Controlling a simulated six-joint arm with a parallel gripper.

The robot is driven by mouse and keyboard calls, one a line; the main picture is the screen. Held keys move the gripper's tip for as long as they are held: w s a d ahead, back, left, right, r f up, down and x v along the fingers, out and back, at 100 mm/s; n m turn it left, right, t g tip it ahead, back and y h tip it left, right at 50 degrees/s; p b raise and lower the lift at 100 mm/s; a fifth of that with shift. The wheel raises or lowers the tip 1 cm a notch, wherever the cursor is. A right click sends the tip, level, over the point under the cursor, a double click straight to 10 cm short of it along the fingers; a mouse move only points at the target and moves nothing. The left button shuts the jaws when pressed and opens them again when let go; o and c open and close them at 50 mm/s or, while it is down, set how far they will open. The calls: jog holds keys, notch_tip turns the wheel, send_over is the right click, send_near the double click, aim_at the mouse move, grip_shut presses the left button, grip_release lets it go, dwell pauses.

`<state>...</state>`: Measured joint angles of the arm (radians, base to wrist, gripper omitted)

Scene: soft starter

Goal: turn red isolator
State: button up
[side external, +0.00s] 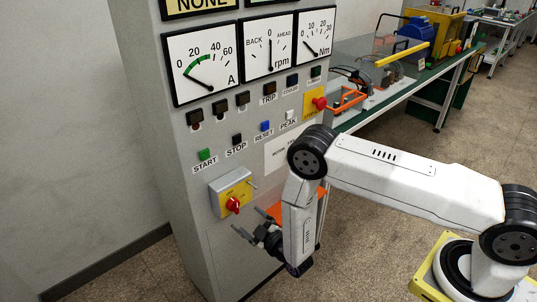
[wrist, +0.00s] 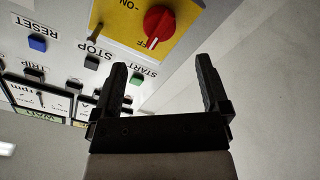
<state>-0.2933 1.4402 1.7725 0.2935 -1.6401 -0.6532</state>
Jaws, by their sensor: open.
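The red isolator (side external: 233,205) is a round red knob on a yellow plate (side external: 238,190), low on the front of the grey cabinet. In the wrist view the red knob (wrist: 158,26) shows at the top, upside down, with a white pointer line near the OFF lettering. A small metal toggle or pin stands beside it on the plate. My gripper (side external: 253,222) is in front of the cabinet, just right of and a little below the knob, apart from it. In the wrist view its two black fingers (wrist: 160,82) are spread and empty, with the knob beyond their tips.
Above the isolator are a green START button (side external: 204,155), a black STOP button (side external: 237,139), a blue RESET button (side external: 265,126) and a red emergency knob (side external: 320,103). Three gauges sit higher. A green bench (side external: 400,90) with equipment stands behind at the right. Bare floor lies around the cabinet.

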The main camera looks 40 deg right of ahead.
aim_at(237, 209)
jog(key=shift+w, duration=3.8)
jog(key=c, duration=1.3)
